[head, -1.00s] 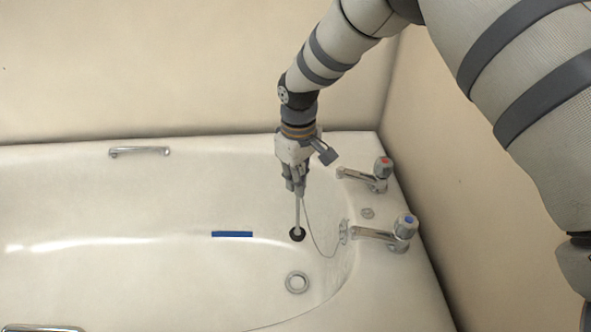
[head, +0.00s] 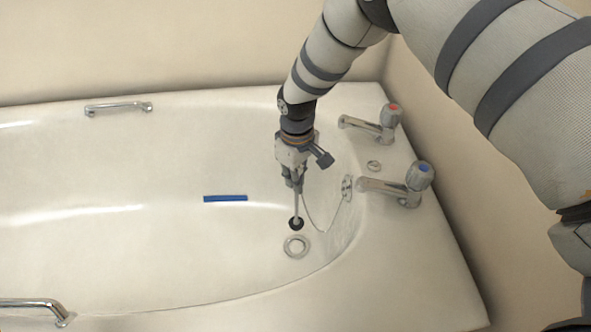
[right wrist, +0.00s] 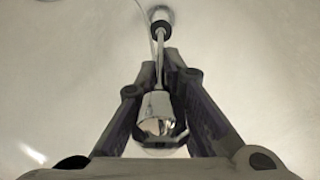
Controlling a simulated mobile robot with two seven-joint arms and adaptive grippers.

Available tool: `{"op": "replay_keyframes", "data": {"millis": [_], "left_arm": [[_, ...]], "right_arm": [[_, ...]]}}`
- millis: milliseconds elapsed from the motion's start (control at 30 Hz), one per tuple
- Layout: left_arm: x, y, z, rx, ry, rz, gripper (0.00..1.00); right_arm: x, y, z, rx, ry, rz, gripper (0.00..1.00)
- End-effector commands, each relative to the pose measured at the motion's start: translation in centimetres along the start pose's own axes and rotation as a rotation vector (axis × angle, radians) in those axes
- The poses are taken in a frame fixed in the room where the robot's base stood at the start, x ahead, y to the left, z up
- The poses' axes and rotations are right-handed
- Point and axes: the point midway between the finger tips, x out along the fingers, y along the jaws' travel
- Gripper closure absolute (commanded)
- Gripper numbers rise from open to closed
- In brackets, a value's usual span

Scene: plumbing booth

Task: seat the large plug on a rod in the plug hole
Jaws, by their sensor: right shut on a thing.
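The plug on a rod has a black plug (head: 296,223) at the bottom of a pale rod and hangs over the bath floor in the head view. My right gripper (head: 294,184) is shut on the rod and points down. In the right wrist view the rod (right wrist: 159,72) runs out from between the fingers of the right gripper (right wrist: 167,62) to the dark plug (right wrist: 160,28). The plug hole (head: 296,246) is a metal ring in the bath floor, just below the plug in the picture and uncovered. I cannot tell the plug's height above the floor. My left gripper is out of view.
A thin chain (head: 325,229) runs from the plug to the overflow fitting (head: 347,188). Two taps, red-topped (head: 388,118) and blue-topped (head: 417,178), stand on the right rim. A blue strip (head: 225,198) lies in the bath (head: 110,250). Grab handles (head: 118,107) sit on both sides.

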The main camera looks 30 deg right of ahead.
Motion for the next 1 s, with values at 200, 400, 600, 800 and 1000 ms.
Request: {"op": "replay_keyframes", "data": {"millis": [200,400,600,800,1000], "left_arm": [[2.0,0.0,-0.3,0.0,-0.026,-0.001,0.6],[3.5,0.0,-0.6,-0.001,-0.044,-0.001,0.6],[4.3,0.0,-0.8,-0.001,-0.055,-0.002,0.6],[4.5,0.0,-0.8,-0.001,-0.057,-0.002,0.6],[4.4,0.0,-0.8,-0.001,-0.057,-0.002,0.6]], "right_arm": [[3.9,-0.1,0.1,-0.001,-0.005,-0.001,1.0],[6.9,-0.1,0.1,-0.001,-0.005,-0.001,1.0],[8.7,0.0,0.1,-0.001,-0.003,0.0,1.0],[9.0,0.0,0.0,0.0,0.0,0.0,1.0],[8.9,0.0,0.0,-0.001,0.0,0.0,1.0]]}}
